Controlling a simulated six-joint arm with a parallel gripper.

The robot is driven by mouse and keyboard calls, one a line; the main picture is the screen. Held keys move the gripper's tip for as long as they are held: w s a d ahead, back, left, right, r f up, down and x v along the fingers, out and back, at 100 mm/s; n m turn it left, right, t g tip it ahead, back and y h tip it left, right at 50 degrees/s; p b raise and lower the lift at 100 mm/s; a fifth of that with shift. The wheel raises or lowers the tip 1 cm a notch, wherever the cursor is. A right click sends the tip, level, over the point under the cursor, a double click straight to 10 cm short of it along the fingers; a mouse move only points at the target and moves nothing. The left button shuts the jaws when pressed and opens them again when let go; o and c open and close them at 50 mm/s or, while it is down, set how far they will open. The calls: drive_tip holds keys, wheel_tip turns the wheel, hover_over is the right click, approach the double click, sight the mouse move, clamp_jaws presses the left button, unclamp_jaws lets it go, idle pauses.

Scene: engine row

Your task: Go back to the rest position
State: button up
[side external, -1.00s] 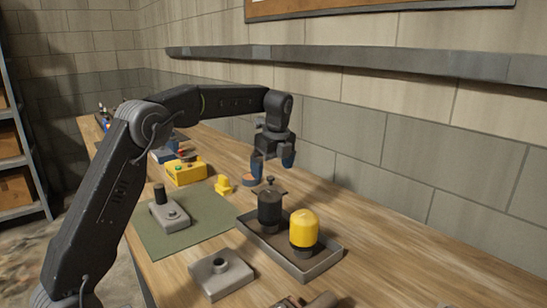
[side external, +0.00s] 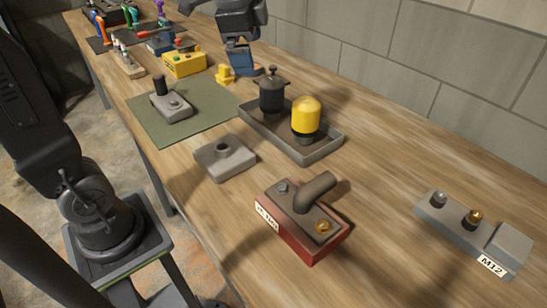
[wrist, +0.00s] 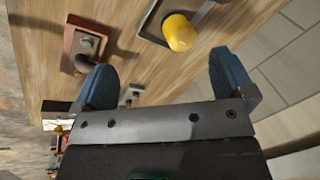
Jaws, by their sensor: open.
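My gripper (side external: 243,58) hangs over the far part of the bench, behind the black lidded pot (side external: 272,94), with its upper part cut off by the frame's top edge. In the wrist view my gripper (wrist: 166,80) has its two blue fingers spread wide apart, with nothing between them. Beyond the fingers lie the yellow-capped cylinder (wrist: 180,33) and the red block (wrist: 82,45).
A grey tray (side external: 318,154) holds the pot and the yellow-capped cylinder (side external: 306,117). A small yellow piece (side external: 225,75) and a yellow box (side external: 184,64) stand nearby. A red block (side external: 292,232) and grey M12 block (side external: 475,230) are nearer. Bare wood lies between those two.

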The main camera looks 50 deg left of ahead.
drive_tip(key=s+d+f+n+t, duration=0.1)
drive_tip(key=s+d+f+n, duration=0.1)
drive_tip(key=s+f+n, duration=0.2)
drive_tip(key=s+d+f+n+t+h, duration=0.1)
drive_tip(key=s+d+f+n, duration=0.2)
drive_tip(key=s, duration=0.8)
drive_tip(key=shift+s+d+f+n+t, duration=0.2)
drive_tip(key=shift+s+f+n+t, duration=0.15)
drive_tip(key=shift+n, duration=0.65)
